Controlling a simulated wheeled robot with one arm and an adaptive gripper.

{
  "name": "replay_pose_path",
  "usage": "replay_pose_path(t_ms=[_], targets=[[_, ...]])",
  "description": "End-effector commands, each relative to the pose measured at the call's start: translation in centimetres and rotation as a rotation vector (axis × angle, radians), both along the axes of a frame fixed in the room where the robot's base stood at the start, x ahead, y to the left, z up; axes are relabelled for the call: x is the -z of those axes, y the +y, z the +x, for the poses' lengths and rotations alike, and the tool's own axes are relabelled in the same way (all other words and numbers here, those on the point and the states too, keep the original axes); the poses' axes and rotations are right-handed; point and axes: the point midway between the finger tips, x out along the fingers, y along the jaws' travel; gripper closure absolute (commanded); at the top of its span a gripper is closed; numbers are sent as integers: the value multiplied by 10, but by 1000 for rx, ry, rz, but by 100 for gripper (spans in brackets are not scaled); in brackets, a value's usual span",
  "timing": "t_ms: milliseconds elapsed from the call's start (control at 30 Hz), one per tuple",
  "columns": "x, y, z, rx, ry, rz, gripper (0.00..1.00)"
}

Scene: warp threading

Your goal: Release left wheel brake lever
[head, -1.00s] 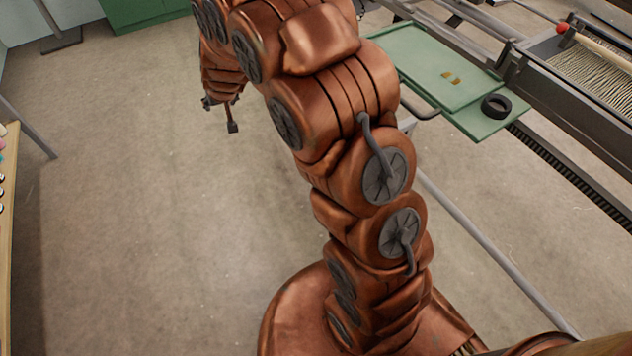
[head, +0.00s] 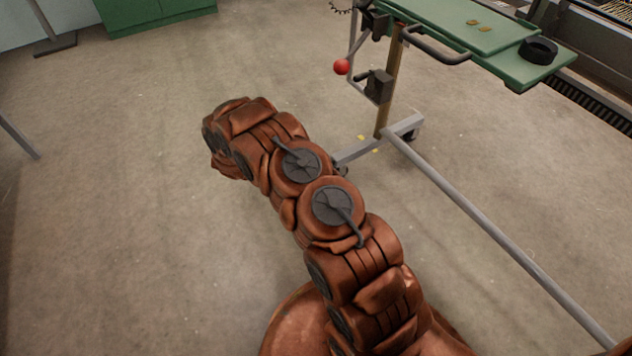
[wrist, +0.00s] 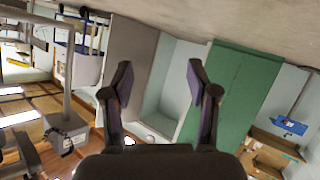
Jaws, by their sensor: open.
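A lever with a red ball knob (head: 341,67) hangs from the left end of the green-topped cart (head: 515,72) in the head view. A dark bracket with a small handle (head: 378,86) sits just right of the knob on the cart's post. I cannot tell for certain which of these is the wheel brake lever. A dark caster (head: 413,132) shows at the cart's foot. My gripper (wrist: 158,75) is open and empty in the wrist view, with no lever between its fingers. In the head view my arm hides it, left of and below the cart.
A grey floor rail (head: 480,215) runs from the cart's foot toward the lower right. A black ring (head: 538,49) lies on the cart top. A green cabinet (head: 155,14) stands at the back; it also shows in the wrist view (wrist: 225,95).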

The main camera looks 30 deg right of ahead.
Motion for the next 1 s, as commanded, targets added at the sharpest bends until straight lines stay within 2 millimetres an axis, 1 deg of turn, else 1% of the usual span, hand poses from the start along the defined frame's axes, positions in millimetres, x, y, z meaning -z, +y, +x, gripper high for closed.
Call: replay_pose_path(t_ms=[33,100,167,267,400,500,600,733,867,1000], targets=[[32,-8,-7,23,1,-36,41],[57,-18,-16,57,-2,-87,41],[77,-27,-24,86,-7,-131,41],[111,-41,-43,135,-6,-208,41],[154,-58,-73,202,0,-323,41],[179,-67,-95,244,8,-398,41],[198,-74,-114,277,20,-460,41],[210,-78,-131,305,27,-516,41],[215,-82,-137,318,31,-539,41],[215,-93,-133,323,29,-543,41]])
